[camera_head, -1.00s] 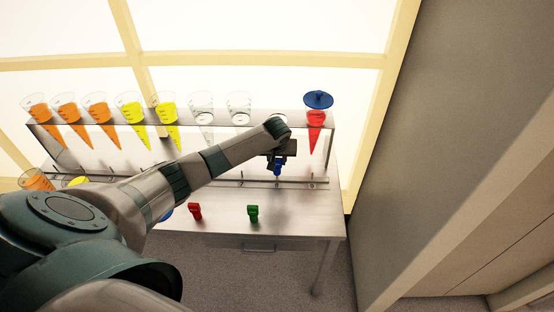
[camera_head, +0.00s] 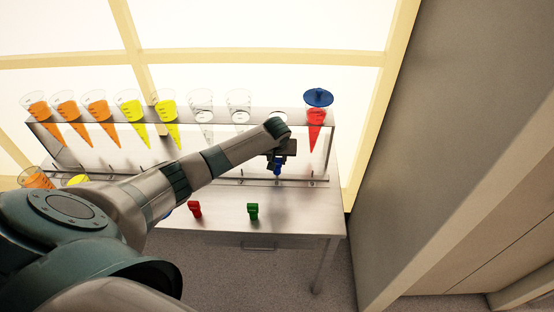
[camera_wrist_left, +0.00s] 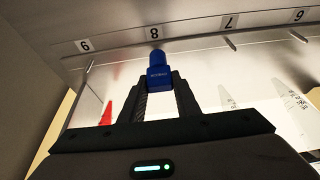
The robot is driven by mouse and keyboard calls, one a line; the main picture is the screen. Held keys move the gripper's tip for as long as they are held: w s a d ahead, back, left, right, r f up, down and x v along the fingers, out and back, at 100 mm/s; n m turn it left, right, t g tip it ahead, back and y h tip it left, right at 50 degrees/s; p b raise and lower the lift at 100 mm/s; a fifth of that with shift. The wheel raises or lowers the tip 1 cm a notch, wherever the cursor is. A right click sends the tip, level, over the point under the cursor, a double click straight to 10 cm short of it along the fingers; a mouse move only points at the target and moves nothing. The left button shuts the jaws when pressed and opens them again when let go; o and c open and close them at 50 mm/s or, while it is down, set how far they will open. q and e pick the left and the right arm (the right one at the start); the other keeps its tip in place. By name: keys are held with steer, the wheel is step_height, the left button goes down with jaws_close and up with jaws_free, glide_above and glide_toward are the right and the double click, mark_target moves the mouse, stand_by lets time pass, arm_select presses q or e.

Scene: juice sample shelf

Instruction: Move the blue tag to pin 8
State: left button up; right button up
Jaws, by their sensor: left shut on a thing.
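The blue tag (camera_head: 278,169) is held between the fingers of my left gripper (camera_head: 279,158), at the pin rail on the right side of the table. In the left wrist view the blue tag (camera_wrist_left: 157,72) sits upright between the two fingertips of my left gripper (camera_wrist_left: 157,88). It is directly in front of the label 8 (camera_wrist_left: 154,32). The pin at 8 is hidden behind the tag, so I cannot tell whether the tag is on it. My right gripper is not in view.
A red tag (camera_head: 195,209) and a green tag (camera_head: 253,212) stand on the steel table (camera_head: 300,218). The shelf (camera_head: 262,118) above holds several cones, with a red one (camera_head: 315,118) under a blue funnel-like top (camera_head: 318,97) at right.

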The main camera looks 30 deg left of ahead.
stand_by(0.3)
arm_select(q)
steer(key=shift+f, duration=0.75)
stand_by(0.5)
steer(key=o, duration=1.1)
steer(key=shift+r, duration=0.15)
steer(key=shift+s+d+r, duration=0.1)
steer(key=shift+d+r, duration=0.05)
steer(key=shift+r, duration=0.25)
steer(key=b+v, duration=0.3)
steer(key=v, duration=1.3)
steer(key=shift+r, duration=0.15)
steer(key=shift+s, duration=0.1)
